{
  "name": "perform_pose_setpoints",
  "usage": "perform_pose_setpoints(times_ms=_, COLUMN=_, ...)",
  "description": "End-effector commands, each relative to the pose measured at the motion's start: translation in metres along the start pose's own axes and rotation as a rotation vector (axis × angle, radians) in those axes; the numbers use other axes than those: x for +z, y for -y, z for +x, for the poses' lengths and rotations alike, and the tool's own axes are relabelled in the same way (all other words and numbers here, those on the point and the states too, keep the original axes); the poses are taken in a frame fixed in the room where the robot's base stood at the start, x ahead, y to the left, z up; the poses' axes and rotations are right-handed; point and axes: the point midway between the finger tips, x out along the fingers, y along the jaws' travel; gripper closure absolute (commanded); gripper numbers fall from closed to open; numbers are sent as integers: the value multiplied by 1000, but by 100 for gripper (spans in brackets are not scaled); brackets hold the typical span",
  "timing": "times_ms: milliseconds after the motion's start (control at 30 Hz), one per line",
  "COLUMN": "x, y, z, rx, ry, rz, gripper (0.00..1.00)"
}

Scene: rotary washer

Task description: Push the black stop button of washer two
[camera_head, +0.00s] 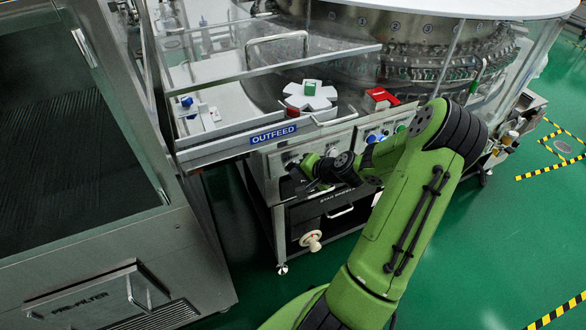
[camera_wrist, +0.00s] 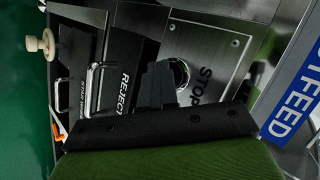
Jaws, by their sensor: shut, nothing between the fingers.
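In the wrist view, a metal plate (camera_wrist: 206,50) lettered STOP carries a round button with a bright ring (camera_wrist: 183,70). The button is partly hidden behind my gripper (camera_wrist: 160,72), whose dark fingers are shut and empty. The fingertips overlap the button's left side in this view; I cannot tell whether they touch it. In the head view my gripper (camera_head: 304,178) is at the front panel of the washer (camera_head: 270,170), below the blue OUTFEED sign (camera_head: 273,134). The stop button cannot be made out there. No label reading washer two is legible.
Beside the STOP plate are a dark panel marked REJECT (camera_wrist: 124,88) and metal handles (camera_wrist: 98,88). A cream knob (camera_head: 311,241) sticks out lower on the front. A large steel PRE-FILTER cabinet (camera_head: 100,295) stands at left. Green floor (camera_head: 530,225) is open at right.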

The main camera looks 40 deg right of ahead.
Motion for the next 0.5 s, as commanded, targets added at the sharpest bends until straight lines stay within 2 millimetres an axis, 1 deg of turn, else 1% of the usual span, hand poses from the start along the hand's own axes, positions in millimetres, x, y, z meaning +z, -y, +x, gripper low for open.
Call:
perform_pose_setpoints(times_ms=300, x=8, y=-8, z=-11, rx=0, ry=-2, rz=0, gripper=100)
perform_pose_setpoints(times_ms=500, x=8, y=-8, z=-11, rx=0, ry=-1, rz=0, gripper=100)
